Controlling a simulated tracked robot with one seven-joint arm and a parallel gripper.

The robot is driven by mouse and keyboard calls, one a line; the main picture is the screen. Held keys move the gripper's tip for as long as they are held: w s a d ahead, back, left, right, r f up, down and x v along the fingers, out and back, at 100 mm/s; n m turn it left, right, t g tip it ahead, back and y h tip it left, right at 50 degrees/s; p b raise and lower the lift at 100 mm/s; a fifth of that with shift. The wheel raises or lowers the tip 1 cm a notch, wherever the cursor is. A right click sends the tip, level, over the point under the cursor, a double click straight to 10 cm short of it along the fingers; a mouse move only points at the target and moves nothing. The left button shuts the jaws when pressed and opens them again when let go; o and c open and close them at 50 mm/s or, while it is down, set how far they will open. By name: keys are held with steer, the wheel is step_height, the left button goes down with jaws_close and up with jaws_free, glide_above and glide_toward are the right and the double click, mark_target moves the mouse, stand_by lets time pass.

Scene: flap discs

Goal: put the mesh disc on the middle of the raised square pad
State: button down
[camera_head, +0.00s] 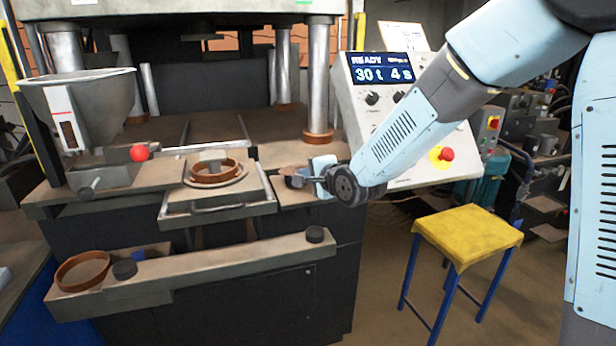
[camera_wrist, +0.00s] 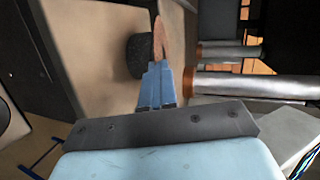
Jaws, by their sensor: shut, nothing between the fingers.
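My gripper (camera_head: 300,181) is at the right end of the press's bench. In the wrist view its fingers (camera_wrist: 156,68) are together with nothing between them. A thin brown disc (camera_wrist: 158,38), likely the mesh disc, shows nearly edge-on just past the fingertips, beside a black round knob or post (camera_wrist: 140,56). In the head view a brown patch (camera_head: 291,169) shows by the fingers, partly hidden by my gripper. I cannot tell whether the fingers touch it. A square plate with a handle (camera_head: 240,197) sits left of my gripper; I cannot make out the raised square pad for certain.
A brown ring (camera_head: 213,172) lies on the square plate, another ring (camera_head: 83,271) on the front shelf. A hopper (camera_head: 75,95) and red ball knob (camera_head: 139,153) are left, the control panel (camera_head: 385,85) and yellow stool (camera_head: 467,231) right.

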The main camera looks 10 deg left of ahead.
steer(key=shift+r, duration=2.8)
step_height(320, 180, up, 7)
steer(key=n+g+y, duration=0.1)
steer(key=n+y, duration=0.1)
steer(key=y, duration=0.2)
glide_above(224, 157)
steer(key=s+d, duration=0.1)
steer(key=s, duration=0.1)
steer(key=shift+d+f, duration=0.2)
steer(key=shift+f, duration=1.9)
steer(key=shift+s+f, duration=0.1)
steer(key=shift+f, duration=0.95)
